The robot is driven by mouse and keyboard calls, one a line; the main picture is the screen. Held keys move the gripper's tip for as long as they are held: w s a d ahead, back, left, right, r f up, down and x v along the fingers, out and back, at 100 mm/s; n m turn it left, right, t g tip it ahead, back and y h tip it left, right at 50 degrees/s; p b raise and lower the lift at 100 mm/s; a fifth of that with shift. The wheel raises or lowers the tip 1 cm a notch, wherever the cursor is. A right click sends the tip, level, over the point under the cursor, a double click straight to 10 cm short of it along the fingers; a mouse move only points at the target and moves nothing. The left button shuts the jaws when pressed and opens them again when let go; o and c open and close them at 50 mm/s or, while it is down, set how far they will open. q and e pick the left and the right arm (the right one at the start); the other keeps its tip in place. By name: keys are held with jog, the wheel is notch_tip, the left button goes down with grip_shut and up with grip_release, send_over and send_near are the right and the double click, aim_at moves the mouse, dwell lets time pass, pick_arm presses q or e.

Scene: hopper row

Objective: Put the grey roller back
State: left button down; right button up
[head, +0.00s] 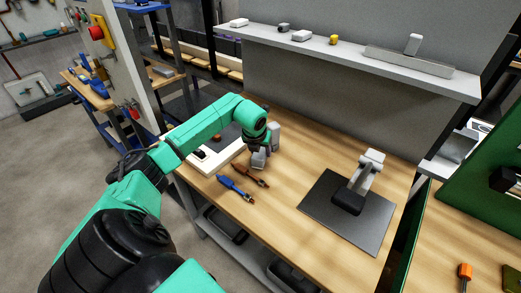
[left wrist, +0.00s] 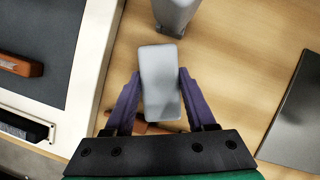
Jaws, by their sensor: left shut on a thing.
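My left gripper (head: 262,151) is over the left part of the wooden bench. In the left wrist view its two purple fingers (left wrist: 160,76) are shut on a smooth grey piece with rounded corners, which I take for the grey roller (left wrist: 160,92). The roller also shows in the head view (head: 258,160), partly hidden by the gripper. A second grey upright piece (left wrist: 175,14) stands just beyond it, and shows in the head view (head: 274,132). I cannot tell whether the two touch. My right gripper is not in view.
A white-framed tray (left wrist: 88,75) with a dark floor lies left of the gripper. A blue tool (head: 236,188) and a brown tool (head: 250,175) lie in front. A dark mat (head: 325,200) at right bears a grey-and-black device (head: 366,175). A shelf (head: 340,61) runs behind.

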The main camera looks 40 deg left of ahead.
pick_arm(q)
jog(key=shift+f, duration=0.15)
jog(key=shift+c, duration=2)
grip_release()
jog(key=shift+o, duration=0.9)
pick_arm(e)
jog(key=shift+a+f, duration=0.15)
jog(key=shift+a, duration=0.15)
pick_arm(q)
jog(key=shift+r, duration=0.35)
jog(key=b+v, duration=0.2)
jog(key=v, duration=0.9)
jog(key=shift+s+r, duration=0.2)
jog(key=shift+r, duration=0.1)
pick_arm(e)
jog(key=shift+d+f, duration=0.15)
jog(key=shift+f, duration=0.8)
pick_arm(q)
jog(key=shift+d, duration=0.1)
